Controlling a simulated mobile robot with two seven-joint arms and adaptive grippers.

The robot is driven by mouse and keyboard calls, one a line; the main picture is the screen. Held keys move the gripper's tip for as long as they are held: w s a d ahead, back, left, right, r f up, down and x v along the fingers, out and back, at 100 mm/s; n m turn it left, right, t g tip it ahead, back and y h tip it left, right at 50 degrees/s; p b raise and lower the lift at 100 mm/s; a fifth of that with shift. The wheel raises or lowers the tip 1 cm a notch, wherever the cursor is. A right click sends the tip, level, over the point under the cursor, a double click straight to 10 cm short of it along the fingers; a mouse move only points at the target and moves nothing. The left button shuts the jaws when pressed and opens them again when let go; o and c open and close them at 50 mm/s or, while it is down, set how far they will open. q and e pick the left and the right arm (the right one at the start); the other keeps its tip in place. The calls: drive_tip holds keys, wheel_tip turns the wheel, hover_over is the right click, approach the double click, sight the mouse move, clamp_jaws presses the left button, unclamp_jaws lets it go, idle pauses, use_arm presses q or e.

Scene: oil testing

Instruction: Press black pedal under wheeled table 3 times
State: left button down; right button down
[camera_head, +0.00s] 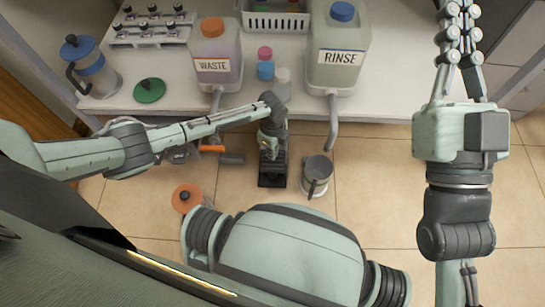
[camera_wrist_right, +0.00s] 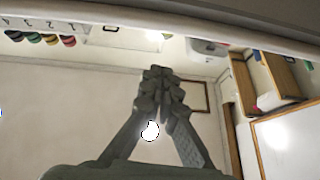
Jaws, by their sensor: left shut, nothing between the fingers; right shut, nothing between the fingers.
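The black pedal (camera_head: 272,181) is on the tiled floor in front of the wheeled table (camera_head: 390,105), in the middle of the head view. My left arm reaches in from the left, and my left gripper (camera_head: 271,152) points down right over the pedal, covering its far part. It looks shut and empty; I cannot tell whether it touches the pedal. My right gripper (camera_head: 460,22) is raised at the upper right of the head view, away from the pedal. In the right wrist view its fingertips (camera_wrist_right: 158,75) are together with nothing between them.
On the table stand a waste jug (camera_head: 215,72), a rinse jug (camera_head: 338,75), small bottles (camera_head: 265,70) and a glass press (camera_head: 87,60). Drain pipes hang from the jugs.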

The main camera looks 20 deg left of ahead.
use_arm(q)
drive_tip(key=shift+r+p, duration=0.3)
drive_tip(key=shift+r, duration=0.15)
drive_tip(key=shift+r+p, duration=0.35)
drive_tip(key=shift+r, duration=0.05)
drive_tip(key=shift+r+p, duration=0.35)
drive_tip(key=shift+p, duration=0.05)
use_arm(e)
wheel_tip(320, 180, down, 8)
drive_tip(key=w+g+h, duration=0.2)
drive_tip(key=g, duration=0.3)
drive_tip(key=shift+w+d, duration=0.3)
drive_tip(key=shift+d, duration=0.1)
